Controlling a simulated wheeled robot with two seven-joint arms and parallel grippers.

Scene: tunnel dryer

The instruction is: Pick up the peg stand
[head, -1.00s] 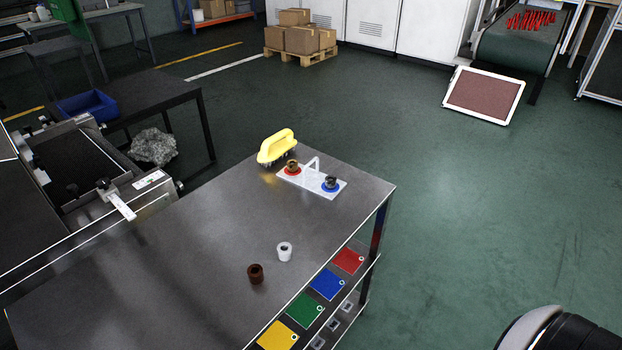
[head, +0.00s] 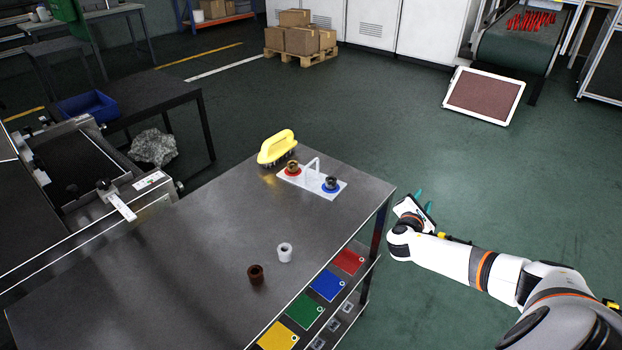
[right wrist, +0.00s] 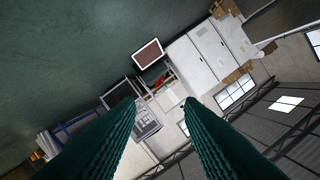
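The peg stand (head: 319,190) is a white plate with an upright white handle loop in its middle. It lies flat near the far right corner of the metal table (head: 180,245). My right gripper (head: 424,201) is beyond the table's right edge, apart from the stand. In the right wrist view its two green fingers (right wrist: 160,108) are spread with nothing between them. My left gripper is not in view.
A white cup (head: 285,252) and a brown cup (head: 256,274) stand nearer on the table. Coloured squares (head: 327,285) line the shelf below the right edge.

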